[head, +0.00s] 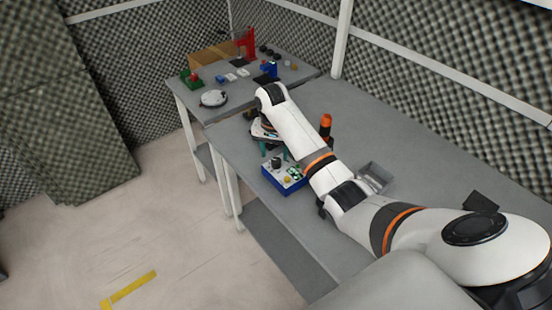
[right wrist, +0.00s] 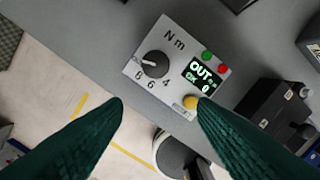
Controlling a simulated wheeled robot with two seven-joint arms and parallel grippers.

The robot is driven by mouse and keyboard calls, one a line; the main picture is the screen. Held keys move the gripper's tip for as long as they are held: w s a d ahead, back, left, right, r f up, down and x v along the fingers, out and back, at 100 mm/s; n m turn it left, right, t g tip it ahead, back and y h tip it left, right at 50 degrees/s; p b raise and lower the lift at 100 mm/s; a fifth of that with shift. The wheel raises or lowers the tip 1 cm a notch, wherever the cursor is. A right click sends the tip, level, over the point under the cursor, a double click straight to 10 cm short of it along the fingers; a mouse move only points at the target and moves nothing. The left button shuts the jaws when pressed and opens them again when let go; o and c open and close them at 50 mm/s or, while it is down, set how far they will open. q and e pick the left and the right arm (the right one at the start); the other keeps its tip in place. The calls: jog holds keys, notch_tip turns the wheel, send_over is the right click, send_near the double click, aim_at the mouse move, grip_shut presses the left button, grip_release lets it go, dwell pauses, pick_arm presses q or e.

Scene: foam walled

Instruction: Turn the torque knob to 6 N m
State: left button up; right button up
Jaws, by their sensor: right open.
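The torque knob (right wrist: 155,64) is a round black dial on a pale panel marked "N m" in the right wrist view. Its white mark points left, past the 8; the figures 8, 6 and 4 run along its near side. The knob also shows in the head view (head: 276,162), on the blue box (head: 284,186). My right gripper (right wrist: 160,101) has dark green fingers, open and apart, with nothing between them. The knob lies beyond the fingertips, not touched. In the head view my right arm partly hides the hand. My left gripper is not in view.
The panel also has a display (right wrist: 201,77) reading "OUT", a yellow button (right wrist: 190,102), and green and red lamps. A black case (right wrist: 270,112) stands to the right. An orange-topped tool (head: 326,124) and a grey tray (head: 375,177) stand on the bench (head: 420,180).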

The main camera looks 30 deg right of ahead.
aim_at(276, 161)
notch_tip(276, 161, up, 4)
jog(key=w+d+r+m, duration=0.1)
jog(key=w+d+m, duration=0.1)
jog(key=w, duration=0.1)
jog(key=shift+y, duration=0.3)
jog(key=f, duration=1.2)
jog(key=shift+s+d+f+p, duration=0.1)
jog(key=shift+s+d+p, duration=0.05)
jog(key=shift+d+p, duration=0.15)
jog(key=shift+c, duration=0.4)
jog(key=c, duration=0.9)
